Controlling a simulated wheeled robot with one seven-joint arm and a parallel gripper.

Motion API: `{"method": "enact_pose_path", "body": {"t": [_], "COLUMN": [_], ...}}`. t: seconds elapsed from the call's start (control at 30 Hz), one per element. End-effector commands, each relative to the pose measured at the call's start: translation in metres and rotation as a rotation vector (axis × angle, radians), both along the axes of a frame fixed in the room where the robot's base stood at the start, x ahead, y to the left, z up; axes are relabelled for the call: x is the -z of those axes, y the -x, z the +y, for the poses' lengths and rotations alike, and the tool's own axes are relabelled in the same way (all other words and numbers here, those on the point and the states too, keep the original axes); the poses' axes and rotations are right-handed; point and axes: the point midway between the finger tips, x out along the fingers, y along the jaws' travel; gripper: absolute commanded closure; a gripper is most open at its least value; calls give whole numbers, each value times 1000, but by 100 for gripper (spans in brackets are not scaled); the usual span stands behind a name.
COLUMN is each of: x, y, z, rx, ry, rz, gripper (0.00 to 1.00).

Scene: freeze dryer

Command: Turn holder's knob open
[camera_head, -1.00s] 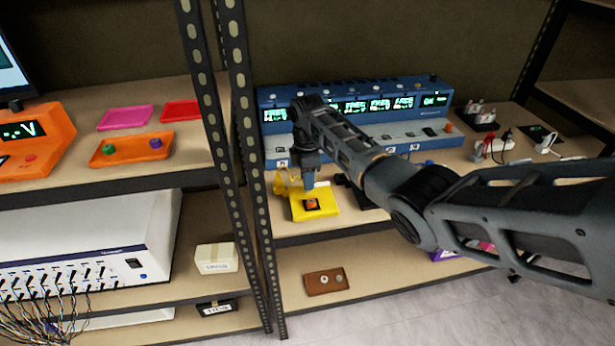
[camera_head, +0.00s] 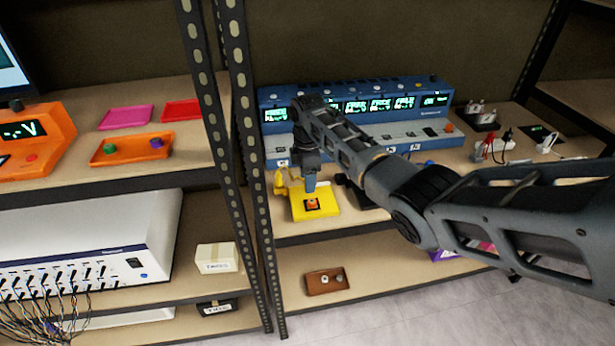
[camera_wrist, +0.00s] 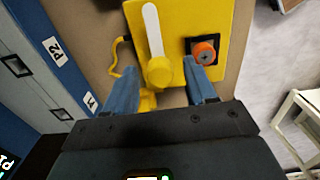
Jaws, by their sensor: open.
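The yellow holder (camera_head: 325,209) lies on the wooden shelf in front of the blue unit. In the wrist view, its yellow plate (camera_wrist: 221,22) carries a round yellow knob (camera_wrist: 158,72) with a white bar extending from it towards the top. An orange round part (camera_wrist: 204,53) sits in a black square to the right of the knob. My gripper (camera_wrist: 160,70) is open, with one blue finger on each side of the yellow knob. I cannot tell whether the fingers touch it. In the head view, my gripper (camera_head: 310,186) points down over the holder, and the knob is hidden.
The blue unit (camera_head: 280,141) with lit displays stands behind the holder. A dark metal shelf post (camera_head: 240,120) rises to the left. A brown block (camera_head: 327,281) lies on the lower shelf. Plugs and sockets (camera_head: 495,148) occupy the right side.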

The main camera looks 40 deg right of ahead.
Motion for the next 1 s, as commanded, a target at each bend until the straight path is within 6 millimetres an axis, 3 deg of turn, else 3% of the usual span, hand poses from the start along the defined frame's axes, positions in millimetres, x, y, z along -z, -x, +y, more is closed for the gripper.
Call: {"method": "enact_pose_path", "body": {"t": [0.53, 1.0], "x": [-70, -77], "y": [-1, 0], "z": [0, 0], "rx": [0, 0], "ry": [0, 1], "rz": [-2, -1], "gripper": [44, 44]}}
